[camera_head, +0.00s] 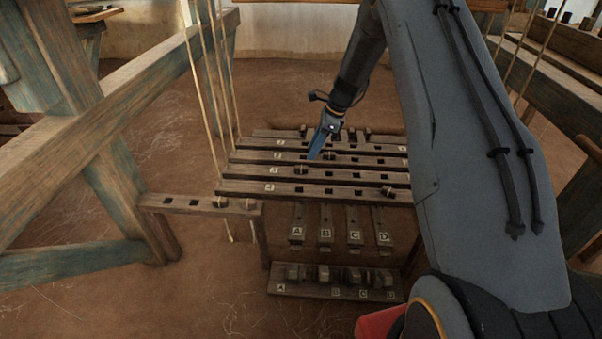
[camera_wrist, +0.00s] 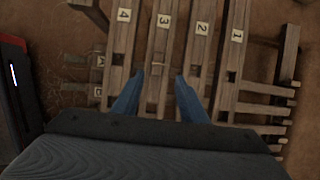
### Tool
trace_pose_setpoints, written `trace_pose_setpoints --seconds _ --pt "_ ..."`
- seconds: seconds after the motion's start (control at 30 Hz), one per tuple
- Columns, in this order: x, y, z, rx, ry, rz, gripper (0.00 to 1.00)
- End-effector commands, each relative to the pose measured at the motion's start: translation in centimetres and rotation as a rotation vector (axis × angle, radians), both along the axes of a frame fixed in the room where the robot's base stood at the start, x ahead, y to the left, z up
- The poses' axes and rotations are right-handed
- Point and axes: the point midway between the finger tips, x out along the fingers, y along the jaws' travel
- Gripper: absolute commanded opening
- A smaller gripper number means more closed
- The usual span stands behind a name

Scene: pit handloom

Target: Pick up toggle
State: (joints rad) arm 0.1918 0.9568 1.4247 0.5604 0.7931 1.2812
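My gripper (camera_wrist: 159,77) is open in the wrist view, its two blue fingers apart above the numbered wooden bars. In the head view my gripper (camera_head: 314,154) points down over the middle of these bars. A small toggle with a pale cord binding (camera_wrist: 162,70) appears between the fingertips, on the bar marked 3; I cannot tell how far below the tips it is. In the head view another bound toggle (camera_head: 302,169) sits on a bar just below and left of the fingers, and one more toggle (camera_head: 387,191) sits on the front bar at right.
A side rail (camera_head: 200,205) with square holes joins the bars at left. Lettered treadles (camera_head: 325,225) and a lettered rack of blocks (camera_head: 335,285) lie in front. Hanging cords (camera_head: 212,80) and a loom beam (camera_head: 100,120) stand at left. Floor beyond is clear.

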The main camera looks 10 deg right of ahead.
Motion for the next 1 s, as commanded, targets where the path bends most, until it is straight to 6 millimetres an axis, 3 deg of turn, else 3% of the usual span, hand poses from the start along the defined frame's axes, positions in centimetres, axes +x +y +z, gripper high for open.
trace_pose_setpoints --seconds 0.37,0.63,0.93,1.0 --pt "0.4 1.3 -3.2 0.003 0.002 -0.007 0.39" --pt "0.4 2.9 -6.7 0.002 0.004 -0.007 0.39" --pt "0.5 3.2 -7.1 0.001 0.001 -0.007 0.39" --pt "0.5 3.2 -7.1 0.001 0.001 -0.007 0.27"
